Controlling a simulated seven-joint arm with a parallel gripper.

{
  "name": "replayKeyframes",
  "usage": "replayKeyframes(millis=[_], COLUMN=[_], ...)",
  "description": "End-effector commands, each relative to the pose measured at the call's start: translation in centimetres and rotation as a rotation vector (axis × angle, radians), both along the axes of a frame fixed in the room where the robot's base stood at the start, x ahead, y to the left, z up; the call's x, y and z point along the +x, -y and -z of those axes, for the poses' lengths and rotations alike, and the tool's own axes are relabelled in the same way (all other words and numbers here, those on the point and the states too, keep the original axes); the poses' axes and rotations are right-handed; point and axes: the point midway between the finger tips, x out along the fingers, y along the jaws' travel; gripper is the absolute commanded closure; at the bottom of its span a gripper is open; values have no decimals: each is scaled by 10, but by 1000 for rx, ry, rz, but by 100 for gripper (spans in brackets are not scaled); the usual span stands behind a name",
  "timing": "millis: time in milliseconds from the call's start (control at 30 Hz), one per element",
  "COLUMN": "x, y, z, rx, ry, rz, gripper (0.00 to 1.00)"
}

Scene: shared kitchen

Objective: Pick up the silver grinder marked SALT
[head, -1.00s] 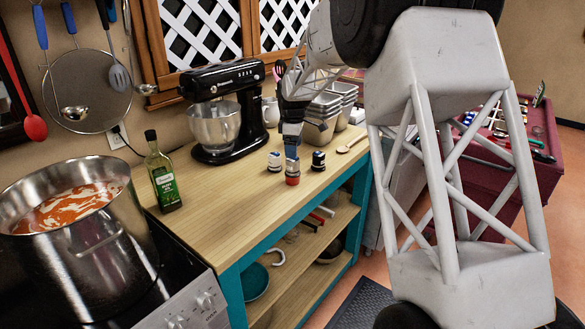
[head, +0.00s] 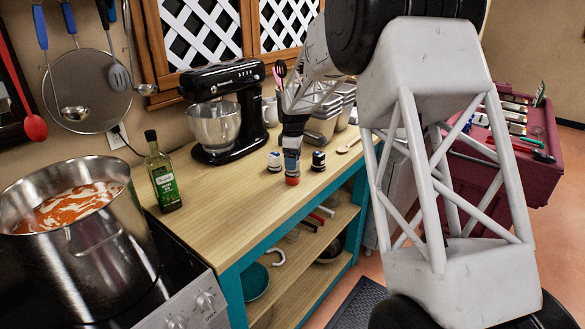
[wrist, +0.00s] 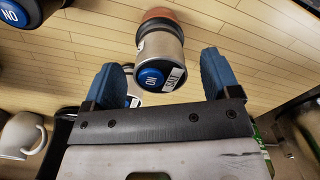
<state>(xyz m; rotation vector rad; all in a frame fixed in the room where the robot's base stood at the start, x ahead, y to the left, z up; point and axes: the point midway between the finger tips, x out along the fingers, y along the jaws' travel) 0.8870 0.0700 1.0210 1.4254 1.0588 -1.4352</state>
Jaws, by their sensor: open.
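Nothing is held.
Close by stand a white-and-dark grinder (head: 274,162) on the left and a black-capped one (head: 318,160) on the right. The oil bottle (head: 162,172) is left; the front counter is clear.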

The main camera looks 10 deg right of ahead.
Motion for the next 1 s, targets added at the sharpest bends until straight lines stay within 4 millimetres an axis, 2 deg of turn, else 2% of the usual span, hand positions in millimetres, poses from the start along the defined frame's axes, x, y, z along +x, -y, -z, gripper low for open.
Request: replayKeyframes(millis=[100, 300, 867, 900, 1000], x=[0, 0, 0, 0, 0], y=[0, 0, -1, -1, -1], z=[14, 30, 31, 31, 31], rx=[0, 0, 0, 0, 0], ry=[-2, -2, -1, -1, 0], rz=[0, 0, 0, 0, 0], gripper=[18, 18, 18, 19, 35])
